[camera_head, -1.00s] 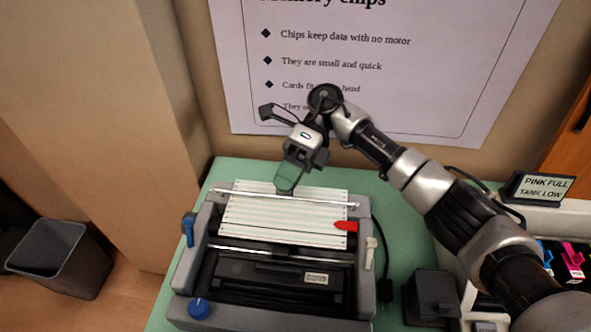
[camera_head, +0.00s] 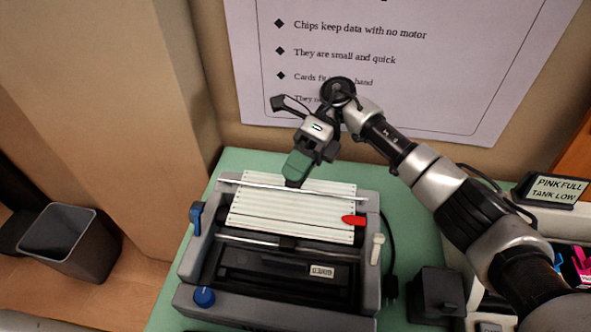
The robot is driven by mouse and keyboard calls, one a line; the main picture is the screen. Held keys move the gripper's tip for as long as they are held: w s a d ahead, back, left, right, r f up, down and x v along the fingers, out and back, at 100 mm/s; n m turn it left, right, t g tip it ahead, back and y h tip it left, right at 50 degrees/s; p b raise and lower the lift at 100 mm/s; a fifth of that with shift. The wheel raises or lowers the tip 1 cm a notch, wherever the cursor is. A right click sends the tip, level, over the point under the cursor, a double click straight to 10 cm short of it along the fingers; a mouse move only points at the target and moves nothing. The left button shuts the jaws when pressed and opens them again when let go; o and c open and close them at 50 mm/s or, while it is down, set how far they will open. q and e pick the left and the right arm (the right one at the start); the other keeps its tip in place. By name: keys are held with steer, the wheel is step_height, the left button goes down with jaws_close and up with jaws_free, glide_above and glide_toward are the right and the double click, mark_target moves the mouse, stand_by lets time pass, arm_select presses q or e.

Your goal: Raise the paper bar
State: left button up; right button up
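A grey printer (camera_head: 187,297) with a sheet of striped white paper (camera_head: 290,212) stands on the green table. A thin metal paper bar (camera_head: 335,194) lies across the top part of the sheet. My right gripper (camera_head: 294,181) points down at the middle of this bar, with a green part above its dark tip. The tip overlaps the bar in the picture; I cannot tell whether it touches or grips it, because the fingers hide the gap between them. My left gripper is not in view.
A red pointer (camera_head: 354,220) lies at the sheet's right edge. The printer has a blue lever (camera_head: 195,217), a blue knob (camera_head: 204,297) and a pale lever (camera_head: 377,250). A black box (camera_head: 438,295) stands to the right. A wall poster (camera_head: 420,65) is close behind my arm.

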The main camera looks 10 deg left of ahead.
steer(key=b+v, duration=0.2)
steer(key=v, duration=0.5)
steer(key=shift+w, duration=0.15)
steer(key=shift+d, duration=0.1)
stand_by(0.3)
